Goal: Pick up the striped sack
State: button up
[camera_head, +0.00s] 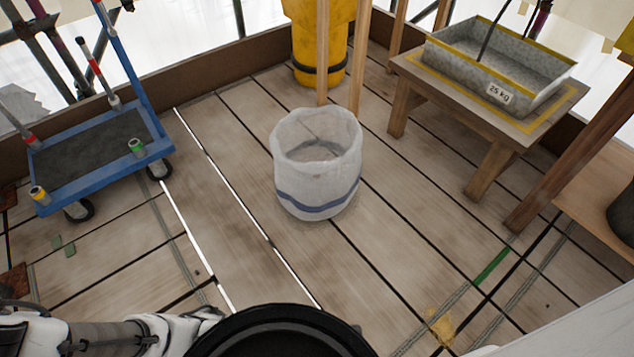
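The striped sack (318,184) stands upright on the plank floor in the middle of the head view. It is off-white with a blue band near its base, and its top is open with a rumpled rim. Some grey contents show inside, but I cannot tell what they are. Nothing touches the sack. Part of my arm shows at the bottom left edge, well short of the sack. My gripper is not visible in this view.
A blue flatbed trolley (160,148) stands at left. A wooden table (512,126) with a grey trough (485,85) marked 25 kg is at right. A yellow container (318,35) and wooden posts stand behind the sack.

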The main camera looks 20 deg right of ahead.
aim_at(316, 152)
jog(key=i+j+z, duration=1.15)
jog(key=j, duration=0.1)
